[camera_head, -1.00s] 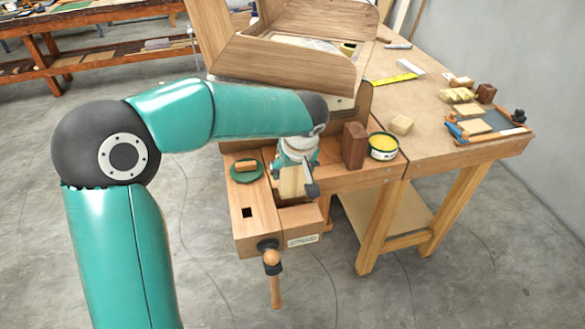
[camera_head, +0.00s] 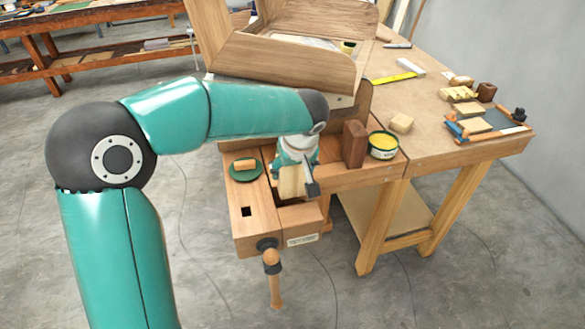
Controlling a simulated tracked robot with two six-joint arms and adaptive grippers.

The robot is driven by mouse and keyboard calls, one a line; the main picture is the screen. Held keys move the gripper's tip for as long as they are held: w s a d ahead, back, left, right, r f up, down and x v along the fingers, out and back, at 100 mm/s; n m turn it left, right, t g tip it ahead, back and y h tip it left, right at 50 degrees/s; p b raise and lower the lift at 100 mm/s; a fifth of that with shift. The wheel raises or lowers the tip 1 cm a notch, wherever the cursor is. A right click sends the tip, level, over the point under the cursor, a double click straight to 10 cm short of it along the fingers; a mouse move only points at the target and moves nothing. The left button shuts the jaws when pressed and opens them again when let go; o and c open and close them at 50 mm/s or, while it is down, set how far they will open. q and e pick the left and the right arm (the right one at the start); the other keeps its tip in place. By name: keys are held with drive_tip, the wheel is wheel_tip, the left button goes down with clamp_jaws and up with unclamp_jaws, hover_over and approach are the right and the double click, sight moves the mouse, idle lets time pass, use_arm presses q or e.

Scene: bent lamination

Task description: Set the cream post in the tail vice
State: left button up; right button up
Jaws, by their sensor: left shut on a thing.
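My left gripper (camera_head: 298,183) points down over the tail vice (camera_head: 258,218) at the near end of the bench. It is shut on the cream post (camera_head: 290,184), a pale block that shows just left of the finger. The post is over the dark gap of the vice, and its lower end is at about the level of the gap. I cannot tell whether it touches the jaws. The vice's wooden handle (camera_head: 274,288) hangs down in front. My right gripper is out of view.
A green disc (camera_head: 246,176) with a small wooden piece lies left of the post. A large bent wooden form (camera_head: 285,65) is behind. Tools lie on the bench's right (camera_head: 485,122).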

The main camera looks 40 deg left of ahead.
sight(293, 186)
use_arm(q)
drive_tip(key=shift+b, duration=0.55)
idle(1.2)
drive_tip(key=shift+f+b, duration=3)
drive_tip(key=shift+b, duration=0.6)
idle(2.7)
